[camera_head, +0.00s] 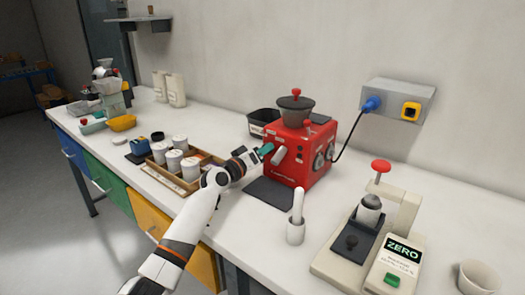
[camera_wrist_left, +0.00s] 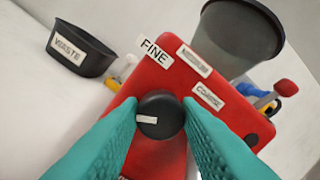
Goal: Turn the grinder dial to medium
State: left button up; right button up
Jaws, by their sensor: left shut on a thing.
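The red grinder (camera_head: 300,148) stands on the white bench near the wall, with a dark hopper (camera_head: 295,108) on top. In the left wrist view its black dial (camera_wrist_left: 160,115) shows a white mark at its left side. Labels lie above and right of the dial: FINE (camera_wrist_left: 155,52), a middle label (camera_wrist_left: 194,61) too small to read surely, and COARSE (camera_wrist_left: 208,96). The mark lines up with none of them. My left gripper (camera_head: 266,149) is at the grinder's left face, its teal fingers shut on the dial from both sides. My right gripper is not in view.
A wooden tray (camera_head: 160,171) with white canisters lies left of my left wrist.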

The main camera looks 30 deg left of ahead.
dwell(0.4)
pick_arm(q)
jog(key=o, duration=0.7)
jog(key=s, duration=0.8)
jog(key=s+a, duration=0.1)
jog(key=s, duration=0.3)
jog(key=shift+a+f+b, duration=0.1)
jog(key=shift+f+b, duration=0.2)
